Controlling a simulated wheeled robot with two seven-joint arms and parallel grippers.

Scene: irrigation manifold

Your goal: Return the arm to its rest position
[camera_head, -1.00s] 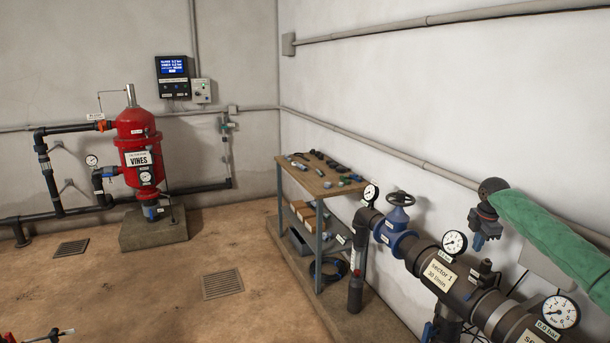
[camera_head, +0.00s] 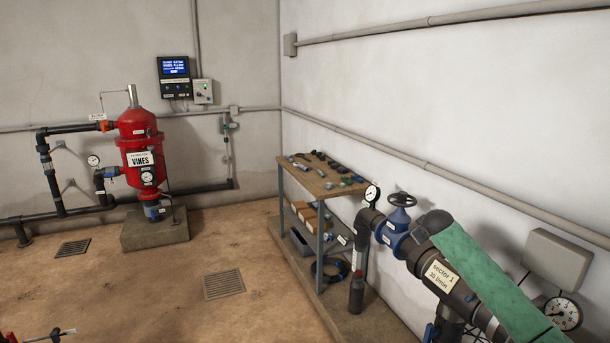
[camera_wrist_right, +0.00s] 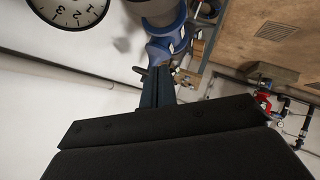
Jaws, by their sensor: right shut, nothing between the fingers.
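My right arm, in a green sleeve, comes in from the lower right in the head view and lies across the manifold pipe there. Its dark joint shows beside the blue handwheel valve (camera_head: 397,235). The right gripper is hidden in the head view. In the right wrist view the right gripper (camera_wrist_right: 158,74) has its dark fingers together, with nothing between them. A blue fitting (camera_wrist_right: 163,35) shows just beyond the fingertips; I cannot tell whether they touch. My left gripper is not in view.
The manifold pipe carries a Sector 1 label (camera_head: 441,276) and gauges (camera_head: 371,194), (camera_head: 563,313). A bench (camera_head: 324,185) with small parts stands behind it. A grey box (camera_head: 557,262) is on the right wall. A red tank (camera_head: 139,150) stands far left. The floor between is open.

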